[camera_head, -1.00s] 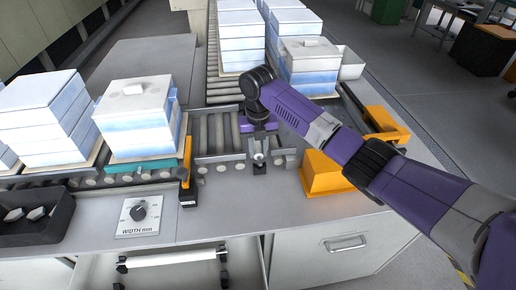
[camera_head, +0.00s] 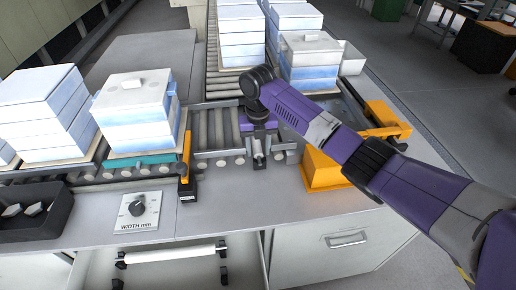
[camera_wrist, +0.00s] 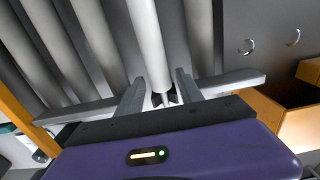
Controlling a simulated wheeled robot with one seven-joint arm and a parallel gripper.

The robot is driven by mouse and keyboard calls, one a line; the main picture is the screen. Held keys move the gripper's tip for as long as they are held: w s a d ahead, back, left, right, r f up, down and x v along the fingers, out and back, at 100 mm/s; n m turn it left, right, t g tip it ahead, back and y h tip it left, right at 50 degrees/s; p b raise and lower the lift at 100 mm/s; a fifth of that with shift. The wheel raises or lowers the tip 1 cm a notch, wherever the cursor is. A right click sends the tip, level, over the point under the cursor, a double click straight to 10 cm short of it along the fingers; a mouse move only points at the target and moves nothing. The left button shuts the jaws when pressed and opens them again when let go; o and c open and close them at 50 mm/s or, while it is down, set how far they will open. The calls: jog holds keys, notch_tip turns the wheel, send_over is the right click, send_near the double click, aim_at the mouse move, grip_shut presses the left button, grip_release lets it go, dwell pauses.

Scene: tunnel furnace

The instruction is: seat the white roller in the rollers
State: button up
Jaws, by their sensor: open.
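A white roller (camera_wrist: 150,45) runs away between the grey rollers (camera_wrist: 95,25) in the wrist view. Its near end lies between the two fingers of my gripper (camera_wrist: 158,92), which are open and stand on either side of it. I cannot tell if the fingers touch it or if its ends rest fully in the frame. In the head view my gripper (camera_head: 258,158) points down at the near edge of the roller bed (camera_head: 212,130), and the arm hides part of it. Another white roller (camera_head: 170,256) lies across dark holders in the open bay below the worktop.
Stacks of white-blue boxes (camera_head: 135,110) stand left of the rollers, with more stacks (camera_head: 310,65) behind. An orange post (camera_head: 186,170) stands left of my gripper, and an open orange bin (camera_head: 322,172) stands right. A width dial (camera_head: 137,208) and a black tray (camera_head: 30,212) lie front left.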

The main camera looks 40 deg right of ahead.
notch_tip(320, 180, up, 8)
jog(key=shift+f+b, duration=0.1)
jog(key=shift+b, duration=0.55)
dwell(0.3)
